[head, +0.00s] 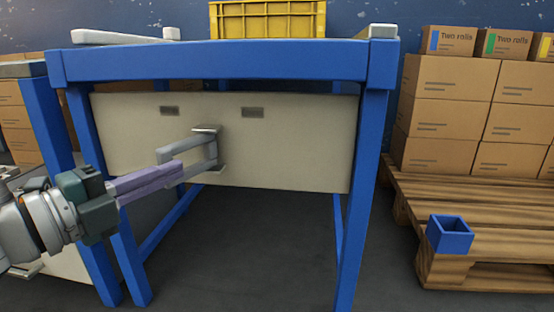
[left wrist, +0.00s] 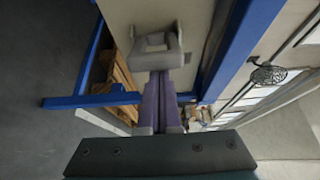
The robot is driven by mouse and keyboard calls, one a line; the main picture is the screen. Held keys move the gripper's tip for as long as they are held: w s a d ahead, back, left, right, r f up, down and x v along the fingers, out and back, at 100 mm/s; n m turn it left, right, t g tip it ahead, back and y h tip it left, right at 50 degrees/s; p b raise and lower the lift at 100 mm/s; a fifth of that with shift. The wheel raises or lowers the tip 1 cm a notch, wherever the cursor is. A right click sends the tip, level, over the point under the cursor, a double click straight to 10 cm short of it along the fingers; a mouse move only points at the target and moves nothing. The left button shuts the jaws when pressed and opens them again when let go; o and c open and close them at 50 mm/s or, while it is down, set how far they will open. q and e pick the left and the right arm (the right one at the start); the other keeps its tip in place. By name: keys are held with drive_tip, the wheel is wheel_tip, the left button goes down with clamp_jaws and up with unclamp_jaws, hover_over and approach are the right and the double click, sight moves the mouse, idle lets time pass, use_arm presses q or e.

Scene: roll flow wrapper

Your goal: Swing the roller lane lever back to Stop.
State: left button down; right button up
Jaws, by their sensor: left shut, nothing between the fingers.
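The grey lever (head: 188,149) sticks out from the beige panel under the blue frame, with its arm pointing left in the head view. It also shows as a grey loop-shaped piece in the left wrist view (left wrist: 157,60). Two small dark labels, left (head: 169,111) and right (head: 252,112), sit on the panel above it; their text is unreadable. My left gripper (head: 178,170) is shut and empty, its purple fingers at the lever's outer side. The fingertips (left wrist: 162,75) are right at the lever; whether they touch cannot be told. My right gripper is out of view.
The blue frame's posts (head: 350,200) stand either side of the panel (head: 300,150). A yellow crate (head: 268,22) stands on top. At right are cardboard boxes (head: 450,100) and a wooden pallet (head: 500,220) with a small blue open box (head: 450,236). The floor below the panel is clear.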

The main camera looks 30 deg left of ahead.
use_arm(q)
drive_tip(key=shift+a+f, duration=0.15)
drive_tip(key=shift+a, duration=0.65)
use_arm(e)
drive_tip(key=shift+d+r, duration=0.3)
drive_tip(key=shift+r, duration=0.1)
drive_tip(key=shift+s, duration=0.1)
